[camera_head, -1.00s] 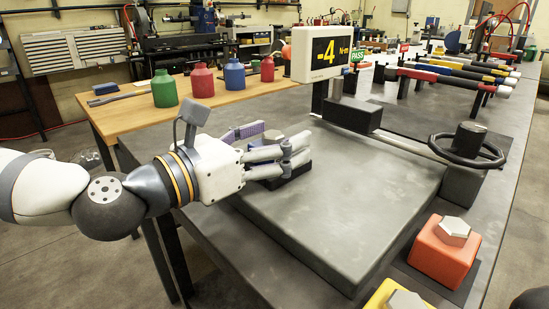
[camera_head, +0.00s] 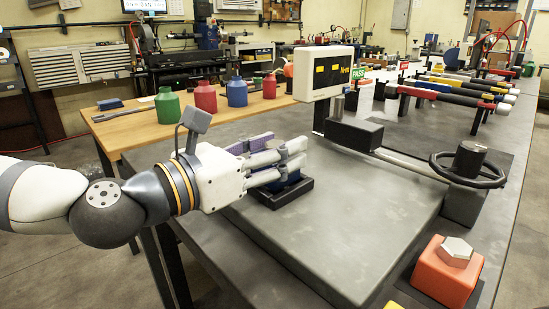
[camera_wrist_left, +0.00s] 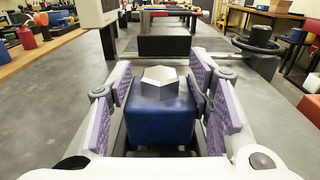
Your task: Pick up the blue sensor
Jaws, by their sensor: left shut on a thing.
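The blue sensor (camera_wrist_left: 160,115) is a blue block with a silver hexagonal top. In the left wrist view it stands upright between the purple finger pads. My left gripper (camera_head: 295,160) is shut on it. In the head view the fingers hide most of the sensor, and only a little blue (camera_head: 291,180) shows below them. A black holder (camera_head: 283,196) lies directly under it on the grey slab. I cannot tell whether the sensor is clear of the holder. My right gripper is not in view.
A display on a stand (camera_head: 323,72) and a black handwheel (camera_head: 467,168) stand behind. An orange block with a hexagonal top (camera_head: 446,273) is at front right. Coloured bottles (camera_head: 237,93) stand on the wooden table. The grey slab's middle (camera_head: 345,215) is clear.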

